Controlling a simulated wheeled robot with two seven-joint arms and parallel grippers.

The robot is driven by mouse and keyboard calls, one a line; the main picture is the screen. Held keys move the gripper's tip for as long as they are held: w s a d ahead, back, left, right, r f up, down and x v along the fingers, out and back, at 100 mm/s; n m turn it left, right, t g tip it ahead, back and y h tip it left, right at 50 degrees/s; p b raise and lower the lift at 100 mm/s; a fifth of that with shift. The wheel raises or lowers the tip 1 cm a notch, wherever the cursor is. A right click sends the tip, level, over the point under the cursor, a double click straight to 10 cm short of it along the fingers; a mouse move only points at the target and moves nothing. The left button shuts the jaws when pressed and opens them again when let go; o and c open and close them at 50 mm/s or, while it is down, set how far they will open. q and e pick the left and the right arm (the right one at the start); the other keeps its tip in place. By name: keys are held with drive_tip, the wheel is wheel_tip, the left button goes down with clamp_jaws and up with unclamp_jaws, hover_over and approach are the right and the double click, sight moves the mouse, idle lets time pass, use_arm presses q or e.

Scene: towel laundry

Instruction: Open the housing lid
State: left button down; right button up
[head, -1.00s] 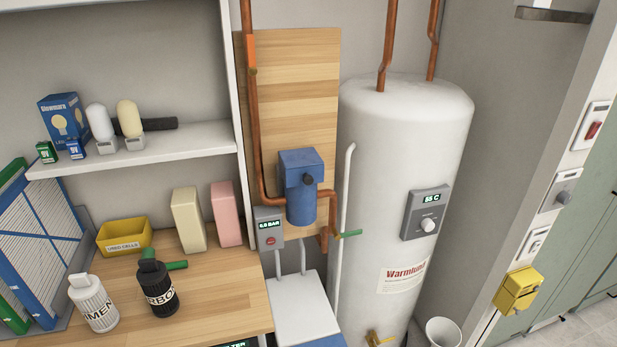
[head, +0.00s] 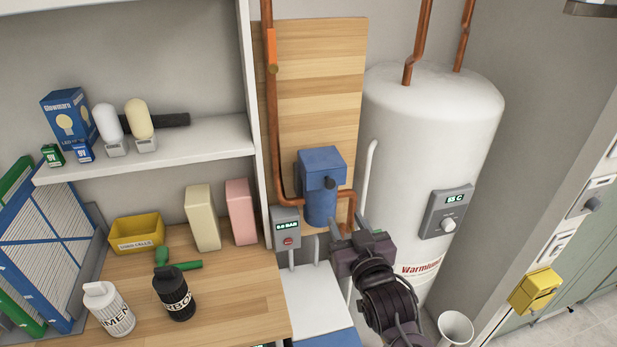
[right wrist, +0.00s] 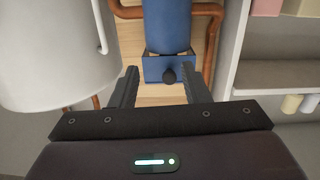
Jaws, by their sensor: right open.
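The blue housing (head: 321,205) hangs on the copper pipes in front of the wooden board. My right gripper (head: 349,226) is open and empty, just below and to the right of the housing. My left gripper is not in view.
A grey pressure box (head: 286,228) is left of the housing. The white tank (head: 430,130) stands close on the right. A copper pipe (head: 271,110) runs up on the left. The wooden counter (head: 235,290) holds bottles and a yellow bin (head: 136,231).

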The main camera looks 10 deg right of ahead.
approach(331, 186)
drive_tip(key=w, duration=0.2)
drive_tip(key=shift+t+y, duration=0.3)
drive_tip(key=shift+t, duration=0.1)
drive_tip(key=w+p, duration=0.1)
drive_tip(key=w, duration=0.2)
drive_tip(key=w+p, duration=0.2)
drive_tip(key=w, duration=0.2)
drive_tip(key=shift+f, duration=0.25)
drive_tip(key=shift+c, duration=0.2)
clamp_jaws()
